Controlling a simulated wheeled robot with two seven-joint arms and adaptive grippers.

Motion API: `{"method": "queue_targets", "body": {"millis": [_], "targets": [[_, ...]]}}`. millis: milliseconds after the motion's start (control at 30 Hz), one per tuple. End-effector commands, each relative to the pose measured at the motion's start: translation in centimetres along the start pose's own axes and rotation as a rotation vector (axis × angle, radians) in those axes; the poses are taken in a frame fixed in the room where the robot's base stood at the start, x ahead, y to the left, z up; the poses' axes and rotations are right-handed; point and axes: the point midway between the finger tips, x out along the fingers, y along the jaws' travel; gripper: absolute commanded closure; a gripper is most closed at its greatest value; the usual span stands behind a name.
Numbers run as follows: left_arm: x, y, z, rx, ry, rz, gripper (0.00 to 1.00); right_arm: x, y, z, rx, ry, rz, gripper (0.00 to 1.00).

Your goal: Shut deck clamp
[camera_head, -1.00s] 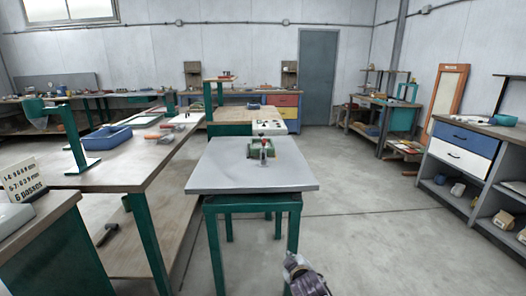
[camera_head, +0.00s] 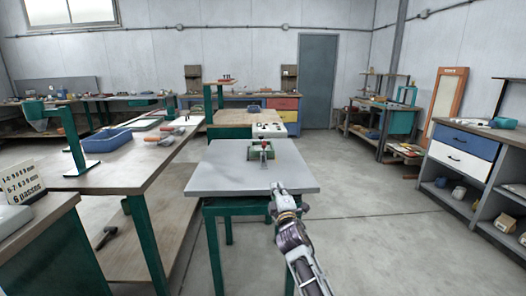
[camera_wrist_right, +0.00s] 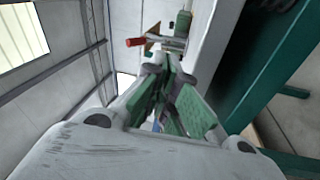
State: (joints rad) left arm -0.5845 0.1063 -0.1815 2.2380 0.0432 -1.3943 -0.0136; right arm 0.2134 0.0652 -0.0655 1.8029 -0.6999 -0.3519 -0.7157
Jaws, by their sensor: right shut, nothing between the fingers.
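The deck clamp (camera_head: 260,153) is a small green-based fixture with a metal part and a touch of red, on the grey table top (camera_head: 222,178). In the right wrist view, a metal bar with a red grip (camera_wrist_right: 136,42) shows beyond my fingers, near a green part (camera_wrist_right: 183,22). Whether the clamp is open or shut is too small to tell. My right gripper (camera_head: 277,187) is shut and empty, over the table's front right part, short of the clamp and apart from it. Its green finger pads (camera_wrist_right: 168,92) also show in the wrist view. My left gripper is out of view.
A long workbench with a blue tray (camera_head: 107,140) stands to the left. A pale box (camera_head: 268,130) lies behind the table. A drawer cabinet (camera_head: 463,150) stands at the right. The floor right of the table is clear, and the table top around the clamp is bare.

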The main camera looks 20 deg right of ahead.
Motion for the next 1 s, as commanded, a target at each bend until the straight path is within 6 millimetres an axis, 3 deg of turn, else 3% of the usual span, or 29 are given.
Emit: {"method": "queue_targets", "body": {"millis": [100, 333, 1000], "targets": [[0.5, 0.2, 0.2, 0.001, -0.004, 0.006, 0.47, 1.5, 1.9, -1.1, -0.072, 0.036, 0.062, 1.0], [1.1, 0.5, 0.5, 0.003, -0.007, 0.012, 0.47, 3.0, 4.0, -2.5, -0.165, 0.08, 0.136, 1.0], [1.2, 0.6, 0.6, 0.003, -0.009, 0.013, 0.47, 3.2, 4.5, -2.9, -0.182, 0.088, 0.15, 1.0]]}}
